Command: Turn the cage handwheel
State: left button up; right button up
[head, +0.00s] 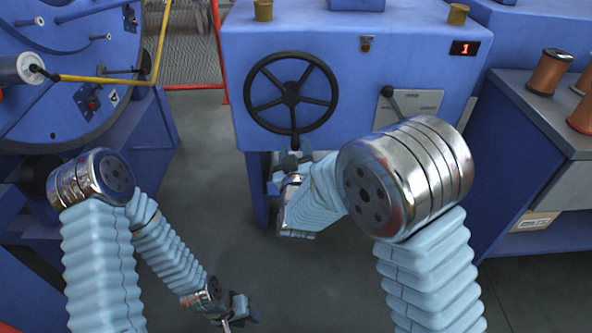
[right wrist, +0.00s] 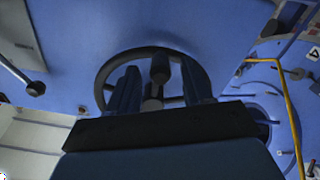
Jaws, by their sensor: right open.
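The cage handwheel (head: 291,93) is a black spoked wheel on the front of the blue cabinet. Its black handle knob (head: 294,141) is at the bottom of the rim. My right gripper (head: 291,157) is just below the knob in the head view, partly hidden by its own wrist. In the right wrist view its two fingers (right wrist: 160,88) are apart, and the knob (right wrist: 160,67) shows between them with the wheel rim (right wrist: 104,78) behind. I cannot tell whether they touch it. My left gripper (head: 238,312) hangs low over the floor, away from the wheel; its jaws are unclear.
A lever with a black knob (head: 387,92) sits on a light plate right of the wheel. A red-digit display (head: 465,48) is above it. Copper spools (head: 550,72) stand on the right bench. A blue machine with a yellow bar (head: 105,80) is at left. The floor between is clear.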

jog(key=s, duration=1)
jog(key=shift+s, duration=0.3)
jog(key=shift+f, duration=0.1)
jog(key=s+d+f+m+g+p, duration=0.1)
jog(key=d+f+g+p, duration=0.15)
jog(key=f, duration=0.35)
jog(key=d+f+m+g+y+p, duration=0.1)
jog(key=d+f+g, duration=0.2)
jog(key=f, duration=0.2)
jog(key=s+d+f+m+g+p, duration=0.1)
jog(key=d+f+g+p, duration=0.15)
jog(key=f, duration=0.35)
jog(key=s+d+f+m+g+y+p, duration=0.1)
jog(key=s+f+g, duration=0.3)
jog(key=s, duration=0.3)
jog(key=s+d+f+m+g+y+p, duration=0.1)
jog(key=s+f+g, duration=0.3)
jog(key=s, duration=0.4)
jog(key=shift+d+f+m+g+y+p, duration=0.35)
jog(key=shift+m+g+y, duration=0.25)
jog(key=shift+m, duration=0.1)
